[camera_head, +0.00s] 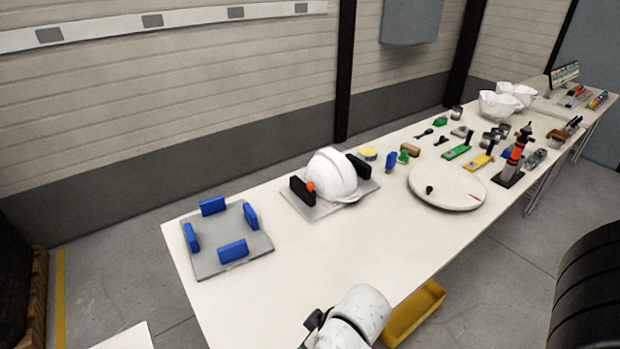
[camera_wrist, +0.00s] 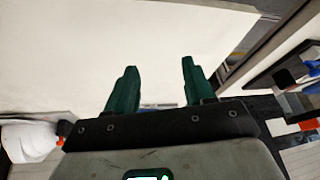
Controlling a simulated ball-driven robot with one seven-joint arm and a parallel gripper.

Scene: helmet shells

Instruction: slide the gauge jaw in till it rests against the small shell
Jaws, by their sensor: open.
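The small white shell (camera_head: 332,176) sits on a grey gauge plate (camera_head: 314,211) on the table, between two upright black jaws. The left jaw (camera_head: 301,192) has an orange knob (camera_head: 310,186) near the shell; I cannot tell whether this jaw touches the shell. The right jaw (camera_head: 358,165) stands close by the shell's far side. In the wrist view a white shell (camera_wrist: 30,142) shows at lower left, with an orange knob (camera_wrist: 60,142) beside it. My gripper (camera_wrist: 158,80) is open and empty, its green fingers apart over bare tabletop. In the head view my arm is at the bottom, apart from the gauge.
A grey plate with several blue blocks (camera_head: 233,251) lies left of the gauge. A round white turntable (camera_head: 447,187) and several tools stand to the right. A yellow bin (camera_head: 415,313) is below the front edge. The tabletop (camera_head: 300,265) in front of the gauge is clear.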

